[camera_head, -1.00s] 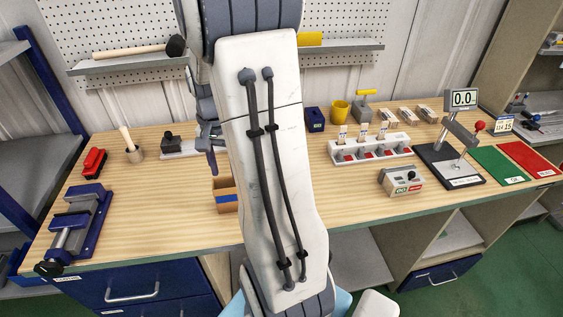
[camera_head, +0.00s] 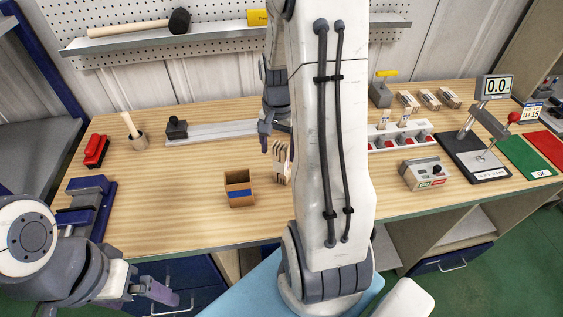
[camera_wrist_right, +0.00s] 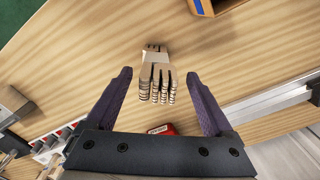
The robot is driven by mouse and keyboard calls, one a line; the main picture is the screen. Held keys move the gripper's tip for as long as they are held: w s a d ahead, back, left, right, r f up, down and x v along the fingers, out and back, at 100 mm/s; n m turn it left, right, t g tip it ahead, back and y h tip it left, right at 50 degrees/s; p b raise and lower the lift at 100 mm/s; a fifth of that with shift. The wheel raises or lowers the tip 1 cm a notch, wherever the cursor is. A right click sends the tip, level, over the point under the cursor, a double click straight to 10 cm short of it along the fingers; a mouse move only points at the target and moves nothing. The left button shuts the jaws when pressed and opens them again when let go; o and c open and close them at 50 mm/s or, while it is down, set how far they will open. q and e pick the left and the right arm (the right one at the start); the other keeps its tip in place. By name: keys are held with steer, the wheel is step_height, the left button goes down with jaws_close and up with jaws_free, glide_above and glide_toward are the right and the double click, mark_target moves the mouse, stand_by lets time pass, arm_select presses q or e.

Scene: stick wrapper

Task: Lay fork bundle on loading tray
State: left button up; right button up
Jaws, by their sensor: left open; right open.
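The fork bundle (camera_head: 281,163), several pale wooden forks together, is on the table just right of the small cardboard box. In the right wrist view the bundle (camera_wrist_right: 157,82) shows its tines between my open fingers, apart from both. My right gripper (camera_head: 275,143) is open and empty beside the bundle, partly hidden by my arm. A long grey rail-like tray (camera_head: 221,132), likely the loading tray, lies behind and left of the bundle; its right part is hidden. My left gripper (camera_head: 163,298) is open and empty at the lower left, in front of the table.
The cardboard box (camera_head: 239,190) with a blue band stands close left of the bundle. A dark block (camera_head: 176,129) sits at the tray's left end. A control box (camera_head: 426,174) and a scale (camera_head: 478,150) stand right.

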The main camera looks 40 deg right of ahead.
mark_target(280, 160)
steer(key=f, duration=0.2)
steer(key=f+p, duration=0.1)
steer(key=f, duration=0.2)
steer(key=shift+d, duration=0.2)
steer(key=shift+r, duration=0.1)
jaws_close()
